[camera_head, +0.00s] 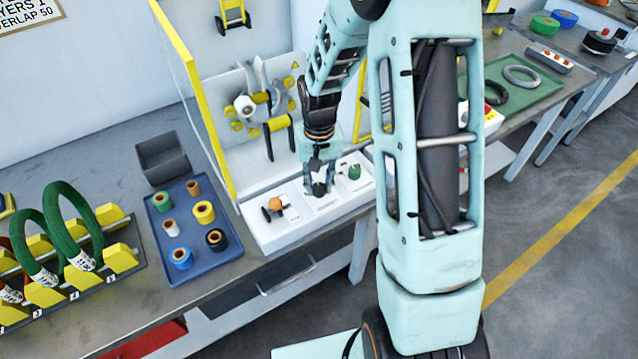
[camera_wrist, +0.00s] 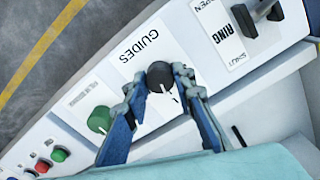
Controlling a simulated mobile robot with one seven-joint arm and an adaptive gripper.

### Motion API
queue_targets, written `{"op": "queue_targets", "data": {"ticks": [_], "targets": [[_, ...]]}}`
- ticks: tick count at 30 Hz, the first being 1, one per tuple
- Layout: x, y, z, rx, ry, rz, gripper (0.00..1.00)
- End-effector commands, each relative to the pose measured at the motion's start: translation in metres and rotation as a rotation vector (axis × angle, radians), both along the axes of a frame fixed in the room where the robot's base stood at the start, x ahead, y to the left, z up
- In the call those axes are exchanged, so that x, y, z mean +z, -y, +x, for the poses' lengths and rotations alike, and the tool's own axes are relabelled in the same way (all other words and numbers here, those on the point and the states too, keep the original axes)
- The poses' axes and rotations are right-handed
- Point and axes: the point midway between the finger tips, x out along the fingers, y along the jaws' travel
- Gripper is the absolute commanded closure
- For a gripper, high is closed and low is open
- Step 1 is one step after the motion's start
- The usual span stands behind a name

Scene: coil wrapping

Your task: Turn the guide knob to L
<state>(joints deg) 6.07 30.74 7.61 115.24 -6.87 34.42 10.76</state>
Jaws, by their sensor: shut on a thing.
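The guide knob (camera_wrist: 160,77) is a dark round knob on a white plate labelled GUIDES (camera_wrist: 138,49) in the wrist view. A small light pointer mark shows on its lower right side. Its position letters are too small or covered to read. My gripper (camera_wrist: 158,80) is shut on the knob, with one fingertip on each side of it. In the head view my gripper (camera_head: 319,180) reaches down to the middle of the white control panel (camera_head: 262,235), where the fingers hide the knob.
A green knob (camera_wrist: 100,120) sits on the left in the wrist view, with red and green buttons (camera_wrist: 50,160) beyond it. The black RING lever (camera_wrist: 245,18) is at upper right. In the head view, a yellow-edged guard (camera_head: 205,120) stands left of my arm.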

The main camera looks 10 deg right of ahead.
Motion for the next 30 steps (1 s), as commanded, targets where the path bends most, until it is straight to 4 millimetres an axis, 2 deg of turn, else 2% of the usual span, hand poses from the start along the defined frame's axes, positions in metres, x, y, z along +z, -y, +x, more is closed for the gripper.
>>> {"op": "queue_targets", "data": {"ticks": [3,4,9,17,20,23,30], "targets": [[0.001,0.000,0.000,0.001,0.001,0.000,1.00],[0.001,0.000,0.000,0.001,0.001,0.000,0.75],[0.000,0.000,0.000,0.001,0.001,0.000,0.58],[0.001,0.000,0.000,0.002,0.001,0.000,0.58],[0.007,0.000,0.001,0.002,0.002,0.000,0.58],[0.020,0.000,0.001,0.001,0.004,0.000,0.58],[0.072,0.000,0.002,0.001,0.006,0.000,0.58]]}}
